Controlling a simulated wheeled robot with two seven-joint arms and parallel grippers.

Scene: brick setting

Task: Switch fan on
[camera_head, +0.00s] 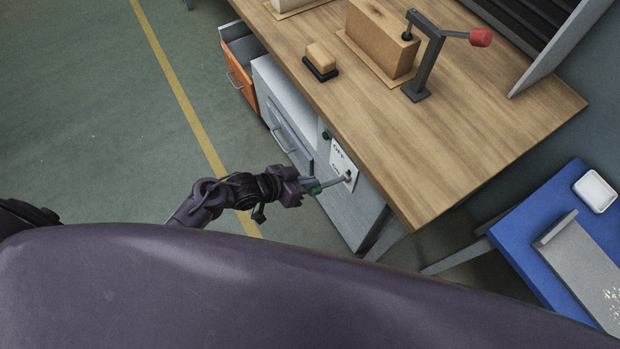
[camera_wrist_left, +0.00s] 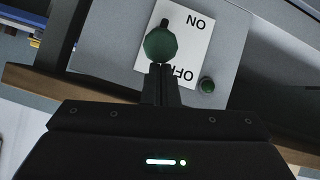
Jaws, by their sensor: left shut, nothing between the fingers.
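A white switch plate marked ON and OFF (camera_head: 343,158) is on the grey cabinet front under the workbench; it also shows in the left wrist view (camera_wrist_left: 196,47). A lever (camera_head: 334,182) with a green knob (camera_wrist_left: 161,45) sticks out from the plate, its base beside the ON lettering. My left gripper (camera_head: 304,186) is shut and empty, fingertips right at the knob on its OFF side in the wrist view (camera_wrist_left: 160,80). I cannot tell whether they touch. A round green button or lamp (camera_wrist_left: 207,85) sits beside the plate. My right gripper is out of view.
The wooden workbench (camera_head: 440,150) carries a clamp with a red knob (camera_head: 481,37), a wooden block (camera_head: 380,40) and a small brush (camera_head: 320,60). An orange drawer (camera_head: 240,82) stands open. A blue table (camera_head: 530,235) is at right. The floor at left is clear.

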